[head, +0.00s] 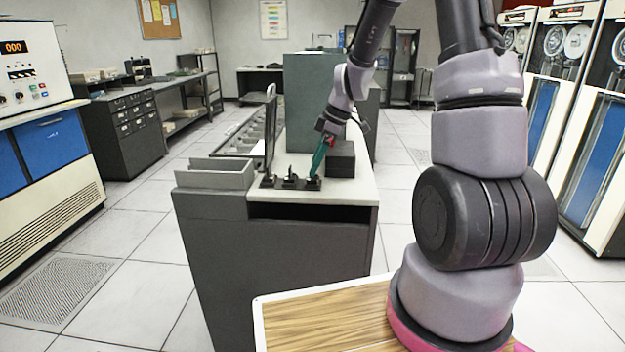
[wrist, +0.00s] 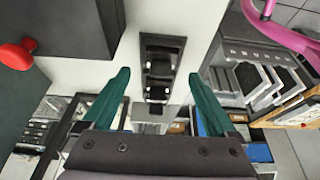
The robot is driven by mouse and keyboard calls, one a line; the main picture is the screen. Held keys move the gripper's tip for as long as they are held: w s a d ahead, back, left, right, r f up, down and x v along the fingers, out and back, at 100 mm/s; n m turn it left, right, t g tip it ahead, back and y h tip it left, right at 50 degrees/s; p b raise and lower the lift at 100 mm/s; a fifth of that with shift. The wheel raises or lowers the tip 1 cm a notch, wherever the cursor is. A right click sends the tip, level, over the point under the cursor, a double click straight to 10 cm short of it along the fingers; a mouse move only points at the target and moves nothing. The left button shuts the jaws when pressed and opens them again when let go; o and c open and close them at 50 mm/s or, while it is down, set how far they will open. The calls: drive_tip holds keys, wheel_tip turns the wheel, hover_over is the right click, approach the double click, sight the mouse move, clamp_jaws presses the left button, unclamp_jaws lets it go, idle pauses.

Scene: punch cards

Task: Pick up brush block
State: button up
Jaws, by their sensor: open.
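My gripper (head: 316,168) has teal fingers and reaches down to the right end of a black strip (head: 271,183) on the counter. The strip carries several small black parts (head: 290,179). In the wrist view my gripper (wrist: 159,76) is open, with one finger at each side of a black fixture (wrist: 163,44). A small dark block (wrist: 160,66) with pale spots sits in that fixture, between the fingertips and apart from both. It looks like the brush block, but I cannot be sure. Nothing is held.
A black box (head: 341,165) stands on the counter (head: 352,189) just right of my gripper. A red knob (wrist: 15,54) shows at the left in the wrist view. A thin upright dark panel (head: 270,132) stands behind the strip. A grey tray (head: 213,177) is to the left.

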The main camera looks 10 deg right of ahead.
drive_tip(key=shift+x, duration=1.5)
clamp_jaws()
